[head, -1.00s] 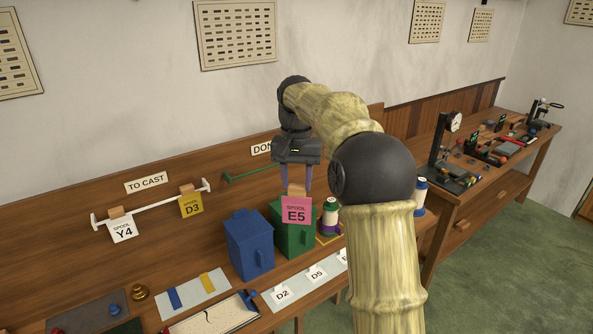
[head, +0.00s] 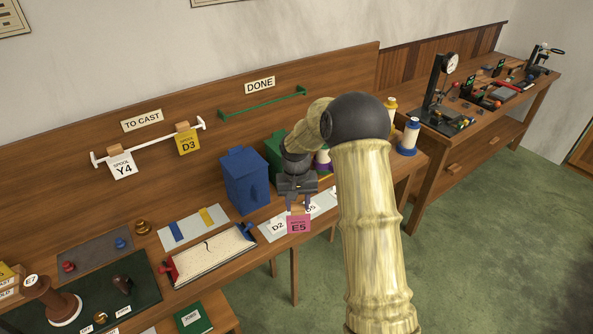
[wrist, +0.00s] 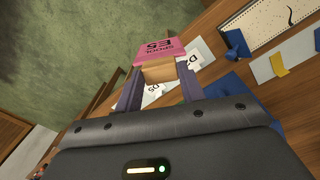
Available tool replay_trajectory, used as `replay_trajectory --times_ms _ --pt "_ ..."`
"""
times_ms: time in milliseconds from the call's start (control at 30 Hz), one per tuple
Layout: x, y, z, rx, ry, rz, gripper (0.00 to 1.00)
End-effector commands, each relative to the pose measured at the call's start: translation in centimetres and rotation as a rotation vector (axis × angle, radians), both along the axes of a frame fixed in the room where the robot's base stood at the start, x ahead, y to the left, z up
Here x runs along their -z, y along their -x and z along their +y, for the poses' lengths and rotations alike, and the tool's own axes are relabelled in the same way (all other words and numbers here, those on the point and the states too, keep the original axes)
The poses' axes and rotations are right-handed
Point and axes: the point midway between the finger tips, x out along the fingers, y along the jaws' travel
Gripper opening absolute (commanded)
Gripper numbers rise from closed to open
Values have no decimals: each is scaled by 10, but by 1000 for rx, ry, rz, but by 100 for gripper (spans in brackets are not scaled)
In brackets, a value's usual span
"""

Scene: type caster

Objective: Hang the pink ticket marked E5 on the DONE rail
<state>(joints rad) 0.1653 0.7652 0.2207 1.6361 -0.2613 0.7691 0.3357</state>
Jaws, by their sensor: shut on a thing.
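The pink ticket marked E5 (head: 298,225) hangs from my gripper (head: 298,206), which is shut on its wooden clip. In the wrist view the clip (wrist: 158,72) sits between the two fingers, with the pink ticket (wrist: 158,48) beyond it. The ticket is low, at the bench's front edge, in front of the white strip with the D2 and D5 labels. The green DONE rail (head: 262,103) is on the back board under the DONE sign (head: 259,86), up and left of my gripper. The rail is bare.
The white TO CAST rail (head: 150,142) carries a white Y4 ticket (head: 122,165) and a yellow D3 ticket (head: 187,141). A blue bin (head: 245,180) and a partly hidden green bin (head: 273,150) stand below the DONE rail. Thread spools (head: 407,138) stand at the right.

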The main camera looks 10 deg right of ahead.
Motion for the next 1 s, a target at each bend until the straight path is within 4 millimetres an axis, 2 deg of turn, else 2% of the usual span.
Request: replay_trajectory --times_ms 33,200,333,467,1000 --pt "22 10 2 -22 -2 11 6" --pt "80 38 10 -100 -12 9 6" --pt "105 54 15 -139 -24 6 6" --pt "113 59 17 -153 -28 4 6" --pt "112 58 13 -145 -28 2 6"
